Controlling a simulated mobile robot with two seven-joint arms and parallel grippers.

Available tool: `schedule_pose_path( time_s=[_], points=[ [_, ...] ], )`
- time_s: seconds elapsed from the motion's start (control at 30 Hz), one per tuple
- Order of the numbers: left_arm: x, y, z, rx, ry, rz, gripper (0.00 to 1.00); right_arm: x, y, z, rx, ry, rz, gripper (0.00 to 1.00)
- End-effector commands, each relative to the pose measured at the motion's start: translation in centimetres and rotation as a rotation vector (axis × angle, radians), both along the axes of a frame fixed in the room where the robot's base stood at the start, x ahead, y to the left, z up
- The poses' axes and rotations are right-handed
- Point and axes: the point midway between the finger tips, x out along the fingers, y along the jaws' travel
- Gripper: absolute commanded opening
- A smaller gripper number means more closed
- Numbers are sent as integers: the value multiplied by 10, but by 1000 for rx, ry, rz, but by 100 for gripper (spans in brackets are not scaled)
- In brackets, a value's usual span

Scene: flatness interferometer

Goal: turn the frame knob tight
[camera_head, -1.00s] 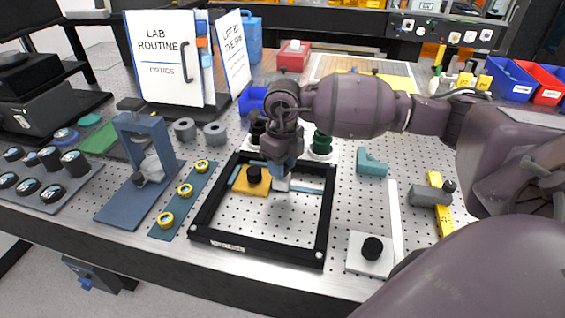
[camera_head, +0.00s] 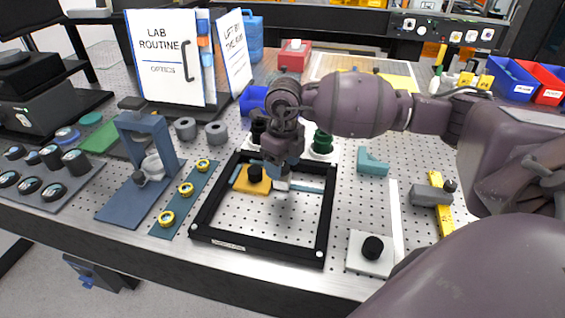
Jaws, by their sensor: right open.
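A black square frame (camera_head: 209,211) lies on the perforated table in the middle. Inside its far left part is an orange-yellow plate with a black knob (camera_head: 255,174) standing on it. A light blue bar (camera_head: 308,188) runs along the far side inside the frame. My right gripper (camera_head: 282,183) points down over the frame, just right of the black knob and apart from it. Its jaws are open, though the fingertips are small and partly hidden by the wrist. A blue upright stand (camera_head: 127,197) with a small grey knob (camera_head: 140,178) is to the left. My left gripper is out of view.
A blue strip with several yellow rings (camera_head: 186,189) lies left of the frame. A white plate with a black knob (camera_head: 372,247) is at the front right. A teal angle block (camera_head: 372,162) and a yellow bar (camera_head: 444,219) lie to the right. Binders (camera_head: 165,60) stand behind.

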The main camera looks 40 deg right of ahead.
Motion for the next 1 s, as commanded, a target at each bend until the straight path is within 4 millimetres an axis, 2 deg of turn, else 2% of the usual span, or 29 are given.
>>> schedule_pose_path(
  time_s=[0.17, 0.4, 0.6, 0.8, 1.0],
  points=[
    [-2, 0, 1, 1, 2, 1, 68, 1, -1, 19, -1, -4, -1, 61],
    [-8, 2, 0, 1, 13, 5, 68, 2, -2, 64, -2, -6, 0, 61],
    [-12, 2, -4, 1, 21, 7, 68, 1, -3, 93, 0, -3, 0, 61],
    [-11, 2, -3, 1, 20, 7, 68, 1, -3, 106, 0, -2, 0, 61],
    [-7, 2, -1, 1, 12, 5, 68, 1, -3, 107, 0, -1, 0, 61]
  ],
)
